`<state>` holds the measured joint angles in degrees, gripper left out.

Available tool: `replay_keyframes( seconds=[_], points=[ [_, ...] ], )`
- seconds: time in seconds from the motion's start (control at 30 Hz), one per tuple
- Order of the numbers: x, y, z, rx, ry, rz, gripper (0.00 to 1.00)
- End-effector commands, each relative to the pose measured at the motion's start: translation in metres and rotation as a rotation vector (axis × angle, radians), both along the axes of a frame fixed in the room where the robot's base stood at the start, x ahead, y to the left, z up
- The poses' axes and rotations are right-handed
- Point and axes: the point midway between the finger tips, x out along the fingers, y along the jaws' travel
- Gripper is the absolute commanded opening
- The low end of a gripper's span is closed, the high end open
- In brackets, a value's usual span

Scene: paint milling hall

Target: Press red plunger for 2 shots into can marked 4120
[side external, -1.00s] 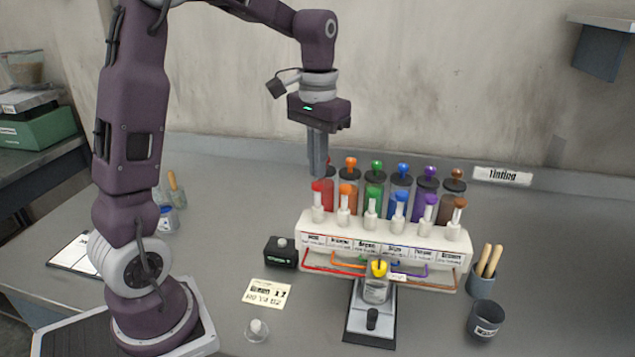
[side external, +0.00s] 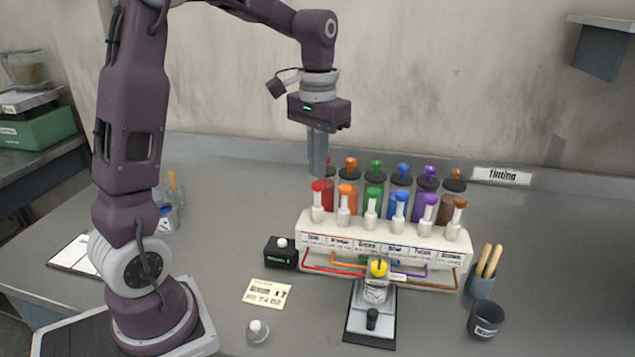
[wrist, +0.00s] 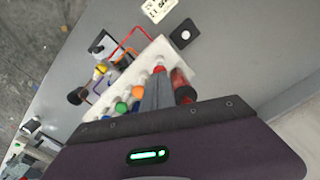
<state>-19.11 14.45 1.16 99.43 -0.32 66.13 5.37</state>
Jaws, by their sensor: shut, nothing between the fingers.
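The red plunger (side external: 318,186) is the leftmost of a row of coloured plungers on a white dispenser rack (side external: 385,248). It also shows in the wrist view (wrist: 159,69). My gripper (side external: 317,174) is shut and empty, pointing down, with its tips just above the red plunger in the side view; I cannot tell whether they touch. In the wrist view the fingers (wrist: 157,80) lie close beside the red plunger.
Coloured canisters, including a red one (side external: 327,195), stand behind the plungers. A black box with a white button (side external: 281,252) and a note card (side external: 267,292) lie left of the scale. A dark cup (side external: 485,319) and a brush holder (side external: 481,285) stand at the right.

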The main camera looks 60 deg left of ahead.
Motion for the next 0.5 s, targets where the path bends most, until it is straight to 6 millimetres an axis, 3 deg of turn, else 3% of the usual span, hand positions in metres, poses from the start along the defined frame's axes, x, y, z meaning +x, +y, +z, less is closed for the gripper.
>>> replay_keyframes(
  seconds=[0.5],
  points=[
    [0.000,0.000,-0.017,0.000,0.001,0.000,0.00]
  ],
)
